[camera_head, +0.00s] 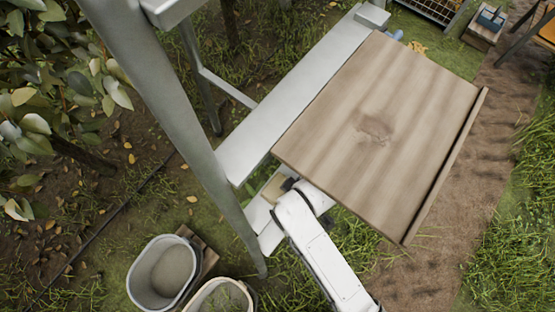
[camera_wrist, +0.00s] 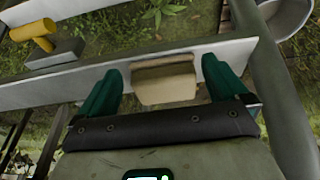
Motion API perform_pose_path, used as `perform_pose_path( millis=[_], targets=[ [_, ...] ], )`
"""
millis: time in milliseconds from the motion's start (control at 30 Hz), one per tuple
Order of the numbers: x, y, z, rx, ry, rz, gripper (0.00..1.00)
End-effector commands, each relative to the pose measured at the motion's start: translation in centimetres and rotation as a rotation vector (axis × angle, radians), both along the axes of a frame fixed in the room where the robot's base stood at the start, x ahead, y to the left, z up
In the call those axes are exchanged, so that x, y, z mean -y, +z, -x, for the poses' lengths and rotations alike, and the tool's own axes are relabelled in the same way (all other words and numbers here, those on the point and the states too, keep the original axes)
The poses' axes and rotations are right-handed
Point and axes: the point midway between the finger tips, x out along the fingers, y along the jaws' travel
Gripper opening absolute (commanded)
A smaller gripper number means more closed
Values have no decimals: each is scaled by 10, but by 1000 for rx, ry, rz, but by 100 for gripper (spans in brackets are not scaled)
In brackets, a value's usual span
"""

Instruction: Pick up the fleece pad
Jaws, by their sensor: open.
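A beige, block-like pad (camera_wrist: 165,84), which looks like the fleece pad, is at the edge of a pale narrow shelf in the wrist view. My gripper (camera_wrist: 162,68) is open, with one green finger on each side of the pad and a small gap at each side. I cannot tell whether the fingers reach down around it. In the head view a small tan patch of what seems the same pad (camera_head: 275,187) shows beside my white arm. My gripper is hidden there.
A brown wooden board (camera_head: 400,110) covers much of the head view, close to my arm. A grey metal post (camera_head: 165,110) rises to the left. A yellow-handled tool (camera_wrist: 42,36) lies left on the shelf. Buckets (camera_head: 133,285) stand below.

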Motion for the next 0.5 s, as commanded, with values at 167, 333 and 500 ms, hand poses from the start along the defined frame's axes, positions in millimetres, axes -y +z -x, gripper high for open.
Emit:
perform_pose_path(
  millis=[167,333,500],
  targets=[
    [-25,1,-19,3,4,-1,100],
    [-32,-9,-25,0,2,1,100],
    [-33,-11,-25,2,1,0,100]
  ],
)
